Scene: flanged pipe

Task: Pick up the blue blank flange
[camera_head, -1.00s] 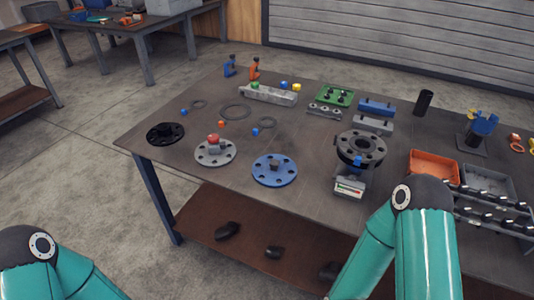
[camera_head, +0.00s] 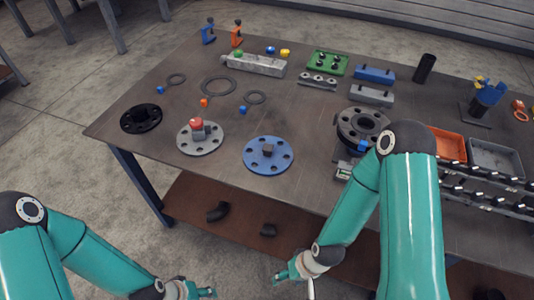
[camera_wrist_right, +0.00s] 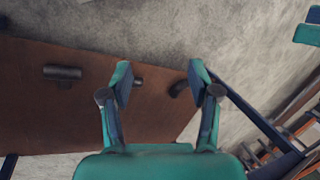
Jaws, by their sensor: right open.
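The blue blank flange (camera_head: 268,167) lies flat on the table near its front edge, with a dark block-like knob at its middle. My right gripper (camera_head: 285,270) is in front of the table edge, below and apart from the flange. In the right wrist view its two fingers (camera_wrist_right: 160,82) are spread with nothing between them, over the brown lower shelf. My left gripper (camera_head: 203,292) shows only partly at the bottom of the head view; its jaw state is unclear. The flange is not in the right wrist view.
A grey flange (camera_head: 200,145) with a red-topped knob and a black flange (camera_head: 141,118) lie to the left. A flanged pipe (camera_head: 365,124) stands to the right, partly behind my right arm. Dark pipe pieces (camera_head: 218,211) lie on the lower shelf (camera_head: 190,195).

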